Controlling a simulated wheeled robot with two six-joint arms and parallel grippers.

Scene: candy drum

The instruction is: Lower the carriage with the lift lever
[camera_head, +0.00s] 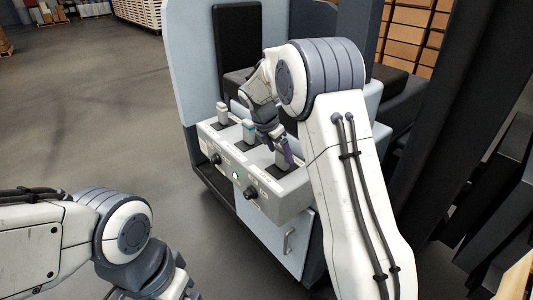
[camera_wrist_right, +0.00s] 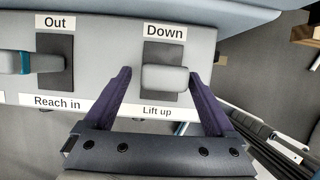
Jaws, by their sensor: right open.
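The lift lever (camera_wrist_right: 165,79) is a light grey block-shaped handle in a dark slot, between a "Down" label (camera_wrist_right: 165,31) and a "Lift up" label (camera_wrist_right: 157,111) in the right wrist view. Its handle covers the middle and lower part of the slot. My left gripper is outside the view.
A teal-collared lever (camera_head: 249,131) with "Out" and "Reach in" labels stands left of the lift lever. Another lever (camera_head: 222,114) stands further left. Dark knobs (camera_head: 250,193) and a small light button are on the console front. Open floor (camera_head: 90,120) lies left.

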